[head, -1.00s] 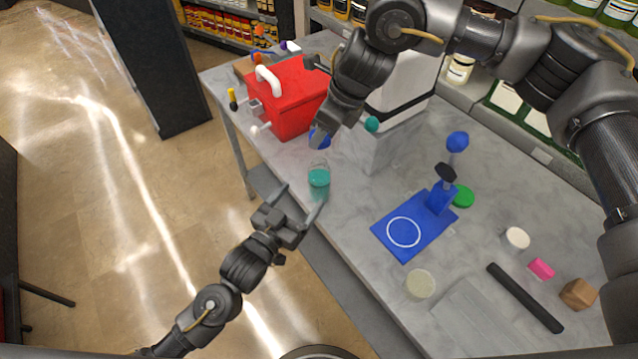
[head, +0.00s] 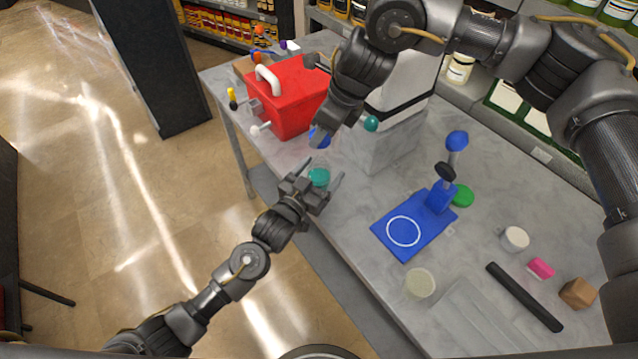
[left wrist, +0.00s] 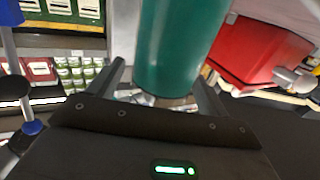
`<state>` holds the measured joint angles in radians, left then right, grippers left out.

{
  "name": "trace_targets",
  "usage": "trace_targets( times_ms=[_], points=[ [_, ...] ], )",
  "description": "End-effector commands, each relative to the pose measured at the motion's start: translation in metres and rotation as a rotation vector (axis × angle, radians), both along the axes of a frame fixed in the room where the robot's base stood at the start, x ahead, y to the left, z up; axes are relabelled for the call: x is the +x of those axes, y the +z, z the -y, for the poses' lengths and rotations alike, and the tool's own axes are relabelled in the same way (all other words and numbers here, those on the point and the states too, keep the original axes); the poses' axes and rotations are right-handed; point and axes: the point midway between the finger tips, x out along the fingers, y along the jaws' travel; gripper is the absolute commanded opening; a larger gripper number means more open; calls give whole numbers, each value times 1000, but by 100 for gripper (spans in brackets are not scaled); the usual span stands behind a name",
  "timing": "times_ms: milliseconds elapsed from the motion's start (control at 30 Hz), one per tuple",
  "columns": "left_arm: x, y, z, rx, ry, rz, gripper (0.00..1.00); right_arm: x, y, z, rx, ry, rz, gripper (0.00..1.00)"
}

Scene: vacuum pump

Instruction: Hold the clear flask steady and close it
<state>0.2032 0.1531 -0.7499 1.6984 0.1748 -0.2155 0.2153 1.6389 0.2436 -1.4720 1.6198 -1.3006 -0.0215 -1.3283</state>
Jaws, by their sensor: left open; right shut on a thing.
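The clear flask with teal contents (head: 319,178) stands upright near the left edge of the table. In the left wrist view the teal flask body (left wrist: 178,45) rises between the fingers. My left gripper (head: 323,171) is open, with one finger on each side of the flask; contact cannot be told. My right gripper (head: 325,129) is above and behind the flask, shut on a blue stopper (head: 317,140), which is partly hidden by the fingers. The flask's top is hard to make out.
A red box with a white handle (head: 292,100) stands behind the flask. A white and grey machine (head: 395,130) is to the right. A blue stand (head: 395,225), a white cup (head: 516,238), a pale disc (head: 420,283) and a black bar (head: 522,296) lie further right.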

Motion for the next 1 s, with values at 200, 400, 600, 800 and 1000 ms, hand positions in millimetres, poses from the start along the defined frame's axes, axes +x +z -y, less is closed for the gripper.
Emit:
trace_targets(
  times_ms=[200,400,600,800,1000],
  points=[
    [0,0,0,0,0,0,55,0,0,0,0,0,0,18],
    [0,0,0,0,0,0,28,0,0,0,0,0,0,18],
    [0,0,0,0,0,0,11,0,0,0,0,0,0,18],
    [0,0,0,0,0,0,11,0,-17,-1,-3,-1,-4,18],
    [0,0,0,0,0,0,11,0,-45,-2,-5,0,-6,18]
  ],
)
